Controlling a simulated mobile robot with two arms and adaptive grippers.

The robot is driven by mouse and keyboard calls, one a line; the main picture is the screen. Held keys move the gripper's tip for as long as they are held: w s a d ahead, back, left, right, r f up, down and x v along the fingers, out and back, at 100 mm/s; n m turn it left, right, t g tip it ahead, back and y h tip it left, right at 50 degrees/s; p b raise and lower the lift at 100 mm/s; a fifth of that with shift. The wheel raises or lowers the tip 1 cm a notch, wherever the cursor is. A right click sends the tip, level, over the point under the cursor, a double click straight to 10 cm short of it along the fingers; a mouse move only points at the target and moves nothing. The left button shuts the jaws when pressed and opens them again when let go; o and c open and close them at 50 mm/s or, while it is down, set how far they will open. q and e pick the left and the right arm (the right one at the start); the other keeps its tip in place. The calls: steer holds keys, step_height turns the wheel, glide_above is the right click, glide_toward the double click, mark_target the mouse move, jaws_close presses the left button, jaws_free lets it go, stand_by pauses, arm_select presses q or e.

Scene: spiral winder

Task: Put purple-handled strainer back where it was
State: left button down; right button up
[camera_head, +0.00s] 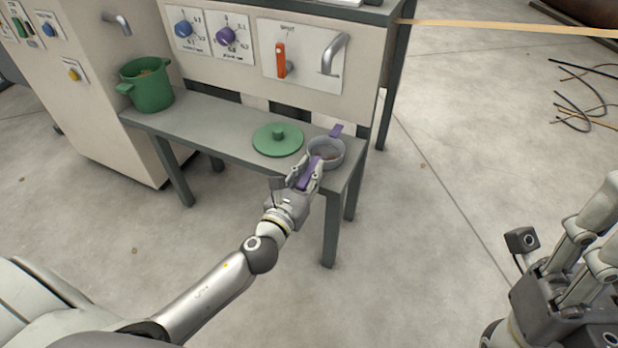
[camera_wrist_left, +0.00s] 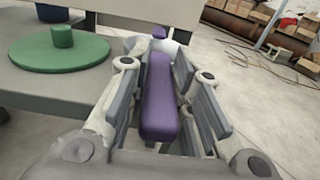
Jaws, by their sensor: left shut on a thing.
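The strainer (camera_head: 326,152) is a grey round bowl with purple handles, at the right end of the grey bench (camera_head: 225,127). I cannot tell whether it rests on the bench top or is just above it. My left gripper (camera_head: 308,174) is shut on its near purple handle, which also shows between the fingers in the left wrist view (camera_wrist_left: 160,97). A smaller purple grip (camera_head: 336,131) sticks out on the far side of the bowl. The bowl is mostly hidden in the left wrist view. My right gripper (camera_head: 568,262) is empty at the right, with its fingers apart.
A green lid (camera_head: 278,139) lies on the bench just left of the strainer. A green pot (camera_head: 147,85) stands at the bench's left end. The machine panel with knobs and an orange lever (camera_head: 281,61) rises behind. Black cables (camera_head: 580,100) lie on the floor at right.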

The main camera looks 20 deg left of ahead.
arm_select(q)
steer(key=shift+f, duration=0.1)
steer(key=c, duration=1.3)
jaws_free()
